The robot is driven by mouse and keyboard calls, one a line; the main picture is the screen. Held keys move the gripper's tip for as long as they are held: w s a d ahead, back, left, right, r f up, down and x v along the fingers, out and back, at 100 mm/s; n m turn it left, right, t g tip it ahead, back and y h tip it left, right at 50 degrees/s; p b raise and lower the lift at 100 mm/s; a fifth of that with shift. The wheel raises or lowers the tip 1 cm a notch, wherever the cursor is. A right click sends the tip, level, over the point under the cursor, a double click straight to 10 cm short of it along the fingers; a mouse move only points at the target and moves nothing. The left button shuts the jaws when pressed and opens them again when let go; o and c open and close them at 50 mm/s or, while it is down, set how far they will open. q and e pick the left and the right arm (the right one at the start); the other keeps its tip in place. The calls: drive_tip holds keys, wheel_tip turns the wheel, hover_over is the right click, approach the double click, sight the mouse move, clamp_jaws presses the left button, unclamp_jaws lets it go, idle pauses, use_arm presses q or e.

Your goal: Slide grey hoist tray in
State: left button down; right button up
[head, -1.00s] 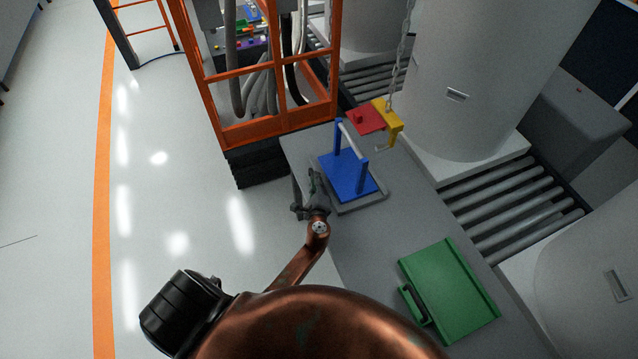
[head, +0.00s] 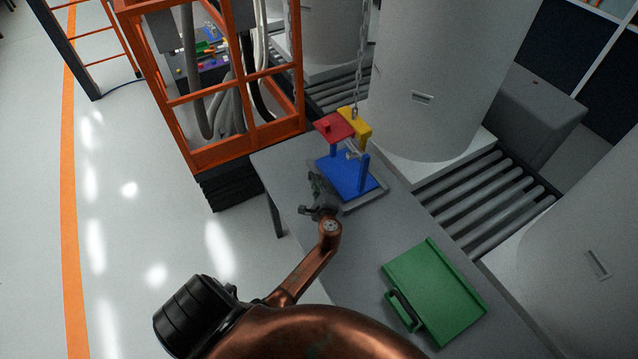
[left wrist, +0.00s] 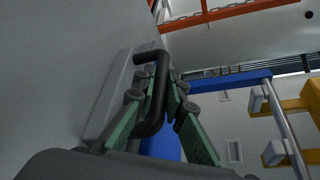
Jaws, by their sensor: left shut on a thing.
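The grey hoist tray (head: 372,199) lies on the grey table and carries a blue frame (head: 343,177) with two uprights and a pale crossbar. My left gripper (head: 318,190) is at the tray's near-left side. In the left wrist view its green-padded fingers (left wrist: 152,108) are shut on the tray's black handle (left wrist: 160,75). The yellow hoist block (head: 355,128), with a red plate (head: 333,127), hangs from a chain close over the crossbar. I cannot tell whether its hook touches the bar. My right gripper is out of view.
A green tray with a dark handle (head: 437,290) lies on the table's near part. An orange cage (head: 235,150) stands at the back left. Large pale tanks (head: 440,80) and a roller conveyor (head: 480,195) flank the table's right side. Bare table lies between the trays.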

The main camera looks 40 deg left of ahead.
use_arm(q)
drive_tip(key=shift+w+d, duration=0.2)
drive_tip(key=c, duration=2)
unclamp_jaws()
drive_tip(key=shift+w, duration=0.1)
drive_tip(key=shift+o, duration=0.2)
drive_tip(key=shift+a, duration=0.1)
drive_tip(key=v, duration=1.2)
drive_tip(key=shift+s+a, duration=0.1)
drive_tip(key=shift+s, duration=0.15)
